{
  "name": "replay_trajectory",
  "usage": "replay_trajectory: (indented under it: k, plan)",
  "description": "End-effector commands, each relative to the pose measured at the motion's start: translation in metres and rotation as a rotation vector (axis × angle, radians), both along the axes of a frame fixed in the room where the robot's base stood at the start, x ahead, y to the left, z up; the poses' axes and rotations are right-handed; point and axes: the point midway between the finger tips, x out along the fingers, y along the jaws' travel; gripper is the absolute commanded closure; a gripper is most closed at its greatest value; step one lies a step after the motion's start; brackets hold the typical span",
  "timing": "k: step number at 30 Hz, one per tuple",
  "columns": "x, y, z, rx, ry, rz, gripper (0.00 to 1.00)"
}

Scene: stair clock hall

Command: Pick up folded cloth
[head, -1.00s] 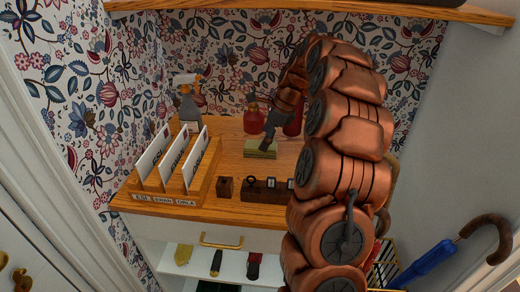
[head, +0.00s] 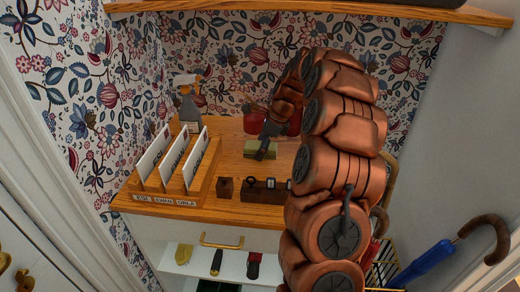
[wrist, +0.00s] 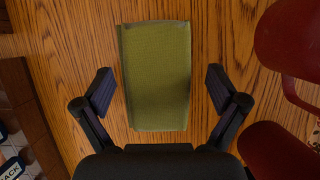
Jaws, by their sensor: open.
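The folded cloth (wrist: 155,75) is a green rectangle lying flat on the wooden top. In the wrist view it lies between and beyond my fingertips, with bare wood showing on both sides. In the head view the cloth (head: 250,149) shows only in part behind my gripper (head: 264,150). My gripper (wrist: 159,92) is open and empty, with one finger on each side of the cloth's near part. I cannot tell how high the fingertips are above the wood.
Red containers (head: 255,122) stand close behind and right of the cloth. A wooden letter rack (head: 200,190) with upright cards, a spray bottle (head: 188,105), a small block (head: 225,187) and a dark key holder (head: 263,192) share the top (head: 228,165). A blue umbrella (head: 432,258) is at right.

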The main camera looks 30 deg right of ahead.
Motion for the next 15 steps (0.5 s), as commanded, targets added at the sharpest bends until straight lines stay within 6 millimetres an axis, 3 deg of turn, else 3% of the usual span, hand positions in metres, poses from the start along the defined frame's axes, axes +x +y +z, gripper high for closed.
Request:
replay_trajectory:
  k: [12,15]
  plan:
    - [0.0007,0.0010,-0.0018,-0.001,0.000,0.000,0.04]
    - [0.0007,0.0011,-0.0018,-0.002,0.001,0.000,0.14]
